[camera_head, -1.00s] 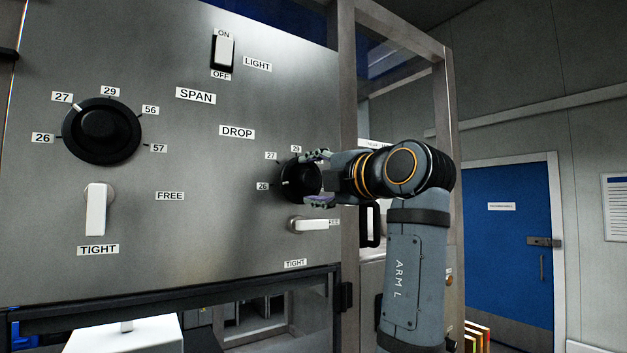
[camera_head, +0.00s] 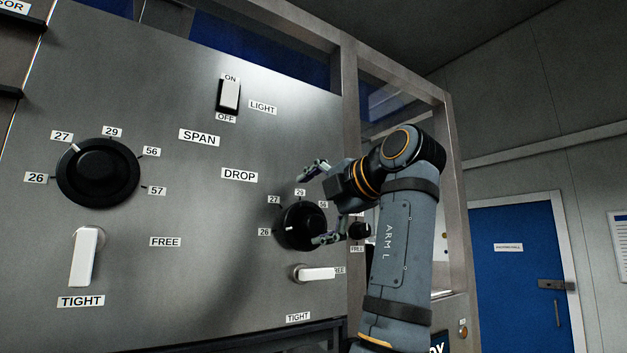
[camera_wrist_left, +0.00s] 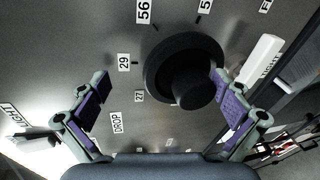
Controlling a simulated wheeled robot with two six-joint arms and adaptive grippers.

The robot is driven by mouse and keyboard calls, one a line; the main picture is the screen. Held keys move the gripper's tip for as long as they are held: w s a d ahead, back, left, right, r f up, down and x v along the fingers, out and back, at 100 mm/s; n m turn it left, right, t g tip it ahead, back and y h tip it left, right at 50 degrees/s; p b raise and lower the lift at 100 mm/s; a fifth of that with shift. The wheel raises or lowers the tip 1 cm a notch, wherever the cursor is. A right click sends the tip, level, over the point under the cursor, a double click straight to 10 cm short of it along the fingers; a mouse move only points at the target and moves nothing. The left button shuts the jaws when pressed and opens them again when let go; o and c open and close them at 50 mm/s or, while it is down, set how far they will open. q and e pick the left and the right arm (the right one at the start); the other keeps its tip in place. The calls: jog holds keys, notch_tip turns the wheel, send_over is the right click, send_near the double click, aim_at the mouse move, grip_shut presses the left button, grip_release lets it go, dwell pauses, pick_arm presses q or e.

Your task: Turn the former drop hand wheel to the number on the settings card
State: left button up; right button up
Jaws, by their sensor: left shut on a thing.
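The drop hand wheel (camera_head: 296,236) is a black dial with a raised hub, right of the DROP label (camera_head: 239,175) and below it. Its white mark points about at 26. My left gripper (camera_head: 320,203) is at the wheel, its fingers spread wide over it. In the left wrist view, the wheel's hub (camera_wrist_left: 193,88) lies against the right finger, while the left finger looks apart from it. The white drop lever (camera_head: 314,272) lies level towards FREE. The settings card does not show legibly. My right gripper is out of view.
The span hand wheel (camera_head: 98,173) is at the left, its mark at 27. Its white lever (camera_head: 86,257) hangs down at TIGHT. A light switch (camera_head: 228,95) is above. A metal frame post (camera_head: 352,90) stands close behind my left arm. A blue door (camera_head: 520,260) is beyond.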

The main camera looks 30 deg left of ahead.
pick_arm(q)
jog(key=shift+s+d+r, duration=0.2)
jog(key=shift+s+r, duration=0.1)
jog(key=shift+r, duration=0.2)
jog(key=shift+c, duration=0.6)
jog(key=shift+s+d, duration=0.1)
jog(key=shift+d, duration=0.25)
jog(key=shift+c, duration=0.5)
jog(key=shift+s+d+f, duration=0.1)
jog(key=shift+d+f, duration=0.05)
jog(key=shift+d, duration=0.55)
jog(key=shift+c, duration=0.5)
jog(key=s+d+b, duration=0.3)
jog(key=s+d, duration=0.2)
jog(key=d, duration=0.6)
jog(key=shift+s, duration=0.2)
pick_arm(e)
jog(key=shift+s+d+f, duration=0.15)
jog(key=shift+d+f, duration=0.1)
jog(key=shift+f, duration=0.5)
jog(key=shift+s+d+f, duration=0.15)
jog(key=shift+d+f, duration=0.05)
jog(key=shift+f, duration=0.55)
